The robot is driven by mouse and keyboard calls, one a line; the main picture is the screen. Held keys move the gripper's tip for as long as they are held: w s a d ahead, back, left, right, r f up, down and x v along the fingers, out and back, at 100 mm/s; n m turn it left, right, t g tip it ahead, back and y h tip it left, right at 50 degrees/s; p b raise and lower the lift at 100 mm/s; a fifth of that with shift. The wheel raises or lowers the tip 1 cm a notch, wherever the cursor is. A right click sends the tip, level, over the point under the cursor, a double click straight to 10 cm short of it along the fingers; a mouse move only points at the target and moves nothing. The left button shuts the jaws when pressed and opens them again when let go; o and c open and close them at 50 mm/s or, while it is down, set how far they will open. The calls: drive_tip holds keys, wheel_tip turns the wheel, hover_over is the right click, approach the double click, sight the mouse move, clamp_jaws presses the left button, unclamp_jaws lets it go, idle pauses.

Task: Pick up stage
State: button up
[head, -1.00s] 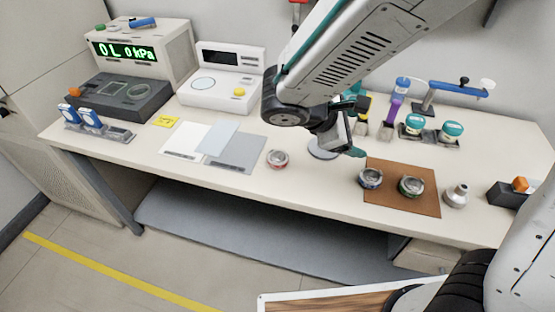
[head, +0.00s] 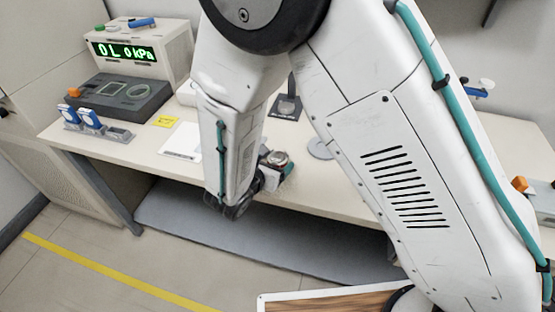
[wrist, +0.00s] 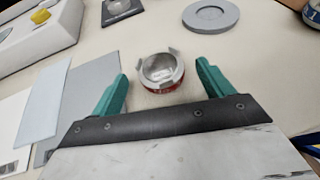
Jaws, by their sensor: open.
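A small round metal cup with a red band, which I take to be the stage (wrist: 160,72), stands on the table. In the wrist view it lies between the two green fingers of my gripper (wrist: 161,70), with a gap on each side. My gripper is open and empty. In the head view the stage (head: 276,158) shows beside my gripper (head: 281,166) near the table's front edge. My arm covers part of the table there.
Flat white and grey sheets (wrist: 90,78) lie left of the stage. A grey disc (wrist: 211,16) lies farther back. A blue-banded round item (wrist: 313,12) stands at the right. The pressure readout box (head: 140,50) and dark tray device (head: 118,97) stand at the back left.

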drive_tip(key=shift+x, duration=1.35)
drive_tip(key=c, duration=1.1)
drive_tip(key=shift+r, duration=0.1)
